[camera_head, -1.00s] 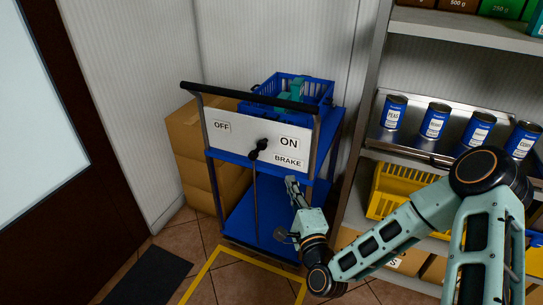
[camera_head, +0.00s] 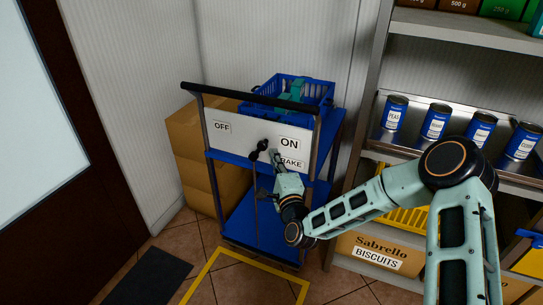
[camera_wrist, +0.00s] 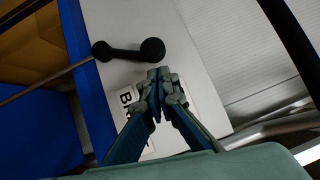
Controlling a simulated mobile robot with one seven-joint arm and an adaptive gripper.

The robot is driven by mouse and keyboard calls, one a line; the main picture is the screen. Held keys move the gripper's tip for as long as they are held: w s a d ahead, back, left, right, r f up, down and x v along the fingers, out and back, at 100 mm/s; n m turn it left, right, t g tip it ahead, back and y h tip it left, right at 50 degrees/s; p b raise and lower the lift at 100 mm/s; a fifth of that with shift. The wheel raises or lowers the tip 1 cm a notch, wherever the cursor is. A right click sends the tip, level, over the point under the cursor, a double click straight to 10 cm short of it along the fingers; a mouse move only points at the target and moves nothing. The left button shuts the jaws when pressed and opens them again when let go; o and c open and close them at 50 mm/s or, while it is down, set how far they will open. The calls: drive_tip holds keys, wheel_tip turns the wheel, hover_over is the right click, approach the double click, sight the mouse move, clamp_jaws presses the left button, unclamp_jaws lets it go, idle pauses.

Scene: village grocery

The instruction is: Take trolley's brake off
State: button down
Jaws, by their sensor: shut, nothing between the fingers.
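The blue trolley (camera_head: 255,222) stands against the wall with a white panel (camera_head: 237,142) labelled OFF at left, and ON and BRAKE at right. The black brake lever knob (camera_head: 263,145) sits between the labels, leaning toward the ON side; it also shows in the wrist view (camera_wrist: 151,50). My gripper (camera_head: 276,156) is shut and empty, just right of and slightly below the knob. In the wrist view my fingertips (camera_wrist: 156,75) are close under the knob, in front of the panel. I cannot tell whether they touch it. The gripper covers part of the BRAKE label.
A blue basket (camera_head: 303,90) with a teal item stands on the trolley's top. Cardboard boxes (camera_head: 195,140) are stacked at left behind it. A shelf with cans (camera_head: 436,120) and a Sabrello box (camera_head: 380,252) is at right. Yellow tape (camera_head: 225,255) marks the floor.

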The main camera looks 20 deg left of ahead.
drive_tip(key=shift+w+a+r, duration=0.1)
drive_tip(key=shift+w+a, duration=0.05)
drive_tip(key=shift+a, duration=0.45)
drive_tip(key=shift+r, duration=0.15)
drive_tip(key=shift+a+r+p, duration=0.1)
drive_tip(key=shift+r+p, duration=0.05)
drive_tip(key=shift+p, duration=0.15)
drive_tip(key=shift+a+n, duration=0.1)
drive_tip(key=shift+n, duration=0.2)
